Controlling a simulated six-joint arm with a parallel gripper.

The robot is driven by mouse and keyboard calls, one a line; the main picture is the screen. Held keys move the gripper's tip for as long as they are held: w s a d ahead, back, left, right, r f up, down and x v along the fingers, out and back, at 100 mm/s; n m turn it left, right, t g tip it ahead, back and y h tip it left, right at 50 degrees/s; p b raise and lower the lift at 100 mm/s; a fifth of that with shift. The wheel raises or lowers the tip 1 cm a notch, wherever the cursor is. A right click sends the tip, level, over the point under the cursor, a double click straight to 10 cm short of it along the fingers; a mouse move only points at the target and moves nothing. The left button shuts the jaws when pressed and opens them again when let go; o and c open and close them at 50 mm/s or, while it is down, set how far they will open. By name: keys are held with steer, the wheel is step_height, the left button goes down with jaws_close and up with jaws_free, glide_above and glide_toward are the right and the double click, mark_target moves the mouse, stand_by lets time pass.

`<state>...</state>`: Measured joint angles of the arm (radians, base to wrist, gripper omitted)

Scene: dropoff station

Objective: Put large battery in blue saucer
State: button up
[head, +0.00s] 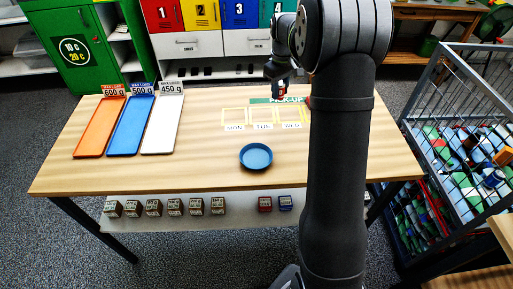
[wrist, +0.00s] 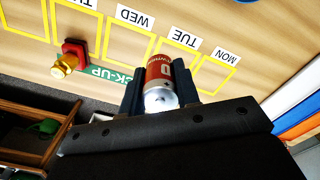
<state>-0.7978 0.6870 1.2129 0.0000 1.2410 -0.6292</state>
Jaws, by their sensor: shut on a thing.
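My gripper (head: 279,90) is over the back of the wooden table, near the pick-up area. It is shut on the large battery, a red cylinder with a silver end (wrist: 158,84), which sits between the two dark fingers in the wrist view. In the head view only a small red part of the battery shows at the fingertips. The blue saucer (head: 256,156) lies empty on the table, in front of the day boxes and left of my arm.
Orange (head: 100,126), blue (head: 130,126) and white (head: 162,125) trays lie at the table's left. Day-labelled yellow boxes (head: 262,116) are marked behind the saucer. A red and brass object (wrist: 68,58) stands by the pick-up label. Small blocks (head: 175,207) line a lower front shelf.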

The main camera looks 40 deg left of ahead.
steer(key=s+d, duration=1.2)
steer(key=d, duration=0.3)
glide_above(256, 158)
steer(key=shift+m, duration=0.3)
step_height(256, 158, down, 8)
steer(key=shift+d+r, duration=0.1)
steer(key=shift+r, duration=0.1)
steer(key=shift+f, duration=2.1)
steer(key=shift+f, duration=0.15)
steer(key=o, duration=1)
steer(key=shift+o, duration=0.2)
